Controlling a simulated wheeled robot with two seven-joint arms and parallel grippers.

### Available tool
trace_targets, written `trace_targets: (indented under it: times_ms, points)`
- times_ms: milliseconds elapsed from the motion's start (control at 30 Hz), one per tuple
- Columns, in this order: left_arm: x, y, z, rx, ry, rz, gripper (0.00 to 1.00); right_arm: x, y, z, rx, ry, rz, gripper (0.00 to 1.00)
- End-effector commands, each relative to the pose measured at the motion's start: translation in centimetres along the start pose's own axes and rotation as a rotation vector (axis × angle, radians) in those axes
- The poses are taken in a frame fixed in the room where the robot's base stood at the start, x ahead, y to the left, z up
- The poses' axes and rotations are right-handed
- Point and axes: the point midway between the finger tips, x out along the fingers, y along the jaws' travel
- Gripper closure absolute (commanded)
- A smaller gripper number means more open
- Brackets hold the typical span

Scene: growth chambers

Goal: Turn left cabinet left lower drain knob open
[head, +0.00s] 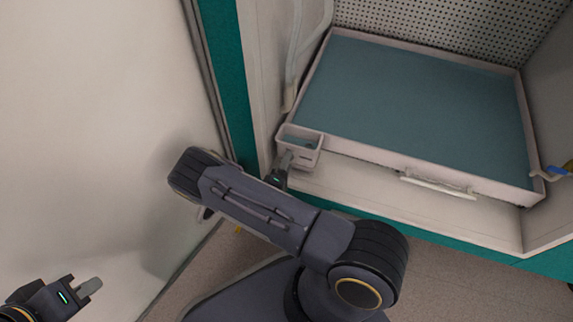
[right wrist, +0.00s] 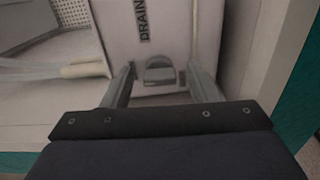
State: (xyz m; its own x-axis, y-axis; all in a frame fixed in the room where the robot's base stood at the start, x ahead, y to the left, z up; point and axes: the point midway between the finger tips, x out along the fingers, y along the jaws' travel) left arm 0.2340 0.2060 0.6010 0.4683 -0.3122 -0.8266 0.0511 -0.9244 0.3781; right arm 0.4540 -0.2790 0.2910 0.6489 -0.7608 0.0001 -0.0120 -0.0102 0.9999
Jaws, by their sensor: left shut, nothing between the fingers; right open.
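The drain knob (right wrist: 160,72) is a small grey rounded knob on a white panel under the printed word DRAIN in the right wrist view. My right gripper (right wrist: 161,80) is open, with one finger on each side of the knob and a visible gap to each. In the head view the right gripper (head: 284,165) is at the small white drain box (head: 301,143) on the tray's near left corner; my arm and gripper hide the knob there. My left gripper (head: 90,287) is shut and empty at the lower left, far from the cabinet opening.
A white-rimmed tray (head: 425,163) with a blue-green surface fills the chamber shelf. A pale tube (head: 294,60) hangs at its left. A white handle (head: 438,187) is on its front, and a blue lever (head: 557,170) is at the right. A large pale panel (head: 90,120) stands at left.

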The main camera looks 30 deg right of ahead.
Motion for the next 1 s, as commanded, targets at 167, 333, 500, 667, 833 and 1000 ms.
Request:
trace_targets:
  times_ms: [167,333,500,667,833,1000]
  points:
    - [-0.7,0.3,-0.4,0.000,0.000,0.000,1.00,-1.9,0.2,-0.1,-0.001,0.003,-0.002,0.46]
    - [-1.5,0.7,-0.8,0.000,0.000,0.000,1.00,-5.0,0.2,-0.1,-0.002,0.004,-0.001,0.46]
    - [-1.9,0.9,-0.9,0.000,0.000,0.000,1.00,-7.1,0.1,-0.1,-0.001,0.003,-0.001,0.46]
    - [-1.9,0.9,-1.0,0.000,0.000,0.000,1.00,-7.8,0.0,0.0,0.000,0.000,0.000,0.46]
    - [-1.9,0.9,-1.0,0.000,0.000,0.000,1.00,-7.8,0.0,0.0,0.000,0.000,-0.001,0.46]
    - [-1.9,0.9,-1.0,0.000,0.000,0.000,1.00,-7.8,0.0,0.0,0.000,0.000,-0.001,0.46]
